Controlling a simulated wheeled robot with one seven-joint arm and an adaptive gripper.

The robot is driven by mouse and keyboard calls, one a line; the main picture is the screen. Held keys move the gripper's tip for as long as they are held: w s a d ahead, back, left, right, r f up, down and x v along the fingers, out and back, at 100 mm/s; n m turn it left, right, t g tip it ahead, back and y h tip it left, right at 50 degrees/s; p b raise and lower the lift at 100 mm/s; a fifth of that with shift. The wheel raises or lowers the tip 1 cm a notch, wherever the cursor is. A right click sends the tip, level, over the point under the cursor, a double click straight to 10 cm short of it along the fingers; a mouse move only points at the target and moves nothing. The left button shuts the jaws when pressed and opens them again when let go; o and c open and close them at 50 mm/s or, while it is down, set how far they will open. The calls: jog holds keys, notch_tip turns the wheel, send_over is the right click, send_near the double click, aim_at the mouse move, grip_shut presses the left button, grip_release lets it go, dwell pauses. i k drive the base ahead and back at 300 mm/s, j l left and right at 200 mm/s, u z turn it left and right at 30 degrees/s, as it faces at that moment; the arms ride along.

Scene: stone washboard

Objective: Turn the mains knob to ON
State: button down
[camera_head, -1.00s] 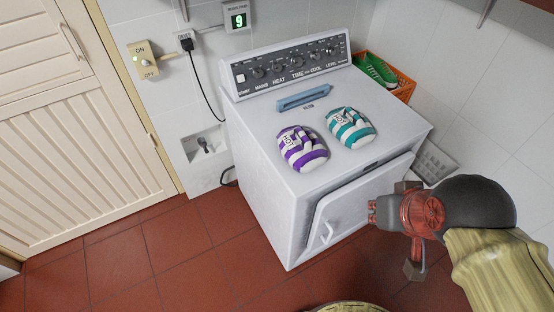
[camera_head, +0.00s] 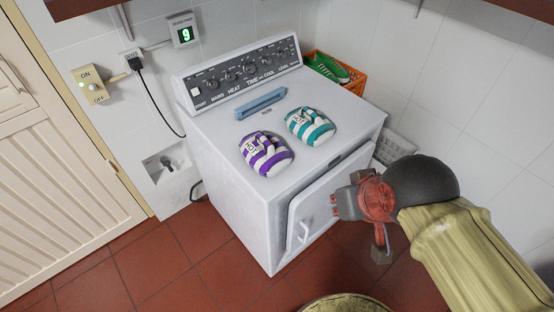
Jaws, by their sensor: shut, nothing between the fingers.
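The mains knob (camera_head: 212,84) is a small dark knob on the grey control panel (camera_head: 246,62) at the back of the white dryer (camera_head: 226,208), above the word MAINS. Its pointer is too small to read. My gripper (camera_head: 334,204) is shut and empty. It is in front of the dryer's right side, near the tilted front door (camera_head: 325,205), well apart from the panel. I cannot tell whether it touches the door.
Purple-striped (camera_head: 265,155) and teal-striped (camera_head: 309,126) mitts and a blue bar (camera_head: 260,103) lie on the dryer top. A wall switch (camera_head: 90,86) marked ON and OFF is at left. An orange crate (camera_head: 356,86) stands behind right. Red floor is clear at front left.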

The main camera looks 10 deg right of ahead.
aim_at(212, 84)
jog(key=i+l, duration=0.35)
jog(key=i, duration=0.15)
jog(key=i+l, duration=0.35)
jog(key=i, duration=0.2)
jog(key=z, duration=0.05)
